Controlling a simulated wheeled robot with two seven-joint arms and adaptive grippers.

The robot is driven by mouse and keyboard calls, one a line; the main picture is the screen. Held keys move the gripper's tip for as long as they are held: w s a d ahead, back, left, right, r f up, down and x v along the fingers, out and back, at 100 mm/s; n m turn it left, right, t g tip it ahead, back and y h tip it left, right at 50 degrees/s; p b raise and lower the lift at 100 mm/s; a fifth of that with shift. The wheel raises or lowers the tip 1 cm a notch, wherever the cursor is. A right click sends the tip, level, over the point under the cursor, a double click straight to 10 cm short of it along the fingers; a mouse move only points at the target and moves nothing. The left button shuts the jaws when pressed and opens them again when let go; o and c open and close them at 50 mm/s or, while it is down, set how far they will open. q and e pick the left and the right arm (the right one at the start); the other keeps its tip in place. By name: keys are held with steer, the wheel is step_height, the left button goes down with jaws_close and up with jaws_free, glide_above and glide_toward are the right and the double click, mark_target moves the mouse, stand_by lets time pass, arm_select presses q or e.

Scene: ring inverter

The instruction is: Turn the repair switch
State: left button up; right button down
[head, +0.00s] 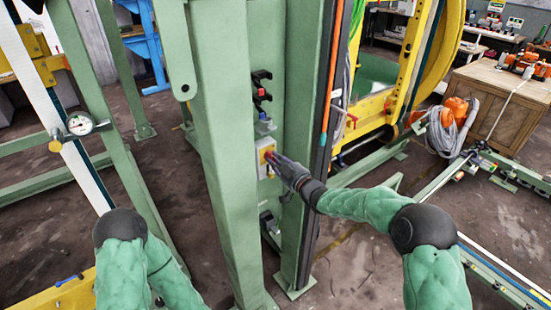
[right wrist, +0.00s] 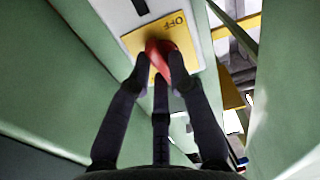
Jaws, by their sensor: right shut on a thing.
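The repair switch is a red knob (right wrist: 168,58) on a yellow plate (right wrist: 136,40) marked OFF, set in a pale box. In the head view the switch's yellow plate (head: 264,147) is on the green column, facing right. My right gripper (head: 276,160) reaches it from the right. In the right wrist view its dark fingers (right wrist: 160,78) are shut on the red knob, one on each side and a third below. The knob is partly hidden by the fingers. My left arm shows at the bottom left, but its gripper is out of view.
Green posts (head: 225,150) stand close on both sides of the switch box. Other controls (head: 261,90) sit above it and a dark fitting (head: 270,226) below. Open floor (head: 365,260) lies below my right arm.

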steer(key=shift+f+m, duration=0.1)
steer(key=shift+m, duration=0.7)
steer(key=shift+p, duration=0.3)
steer(key=c, duration=1.1)
jaws_free()
steer(key=shift+c, duration=0.2)
steer(key=v, duration=1.2)
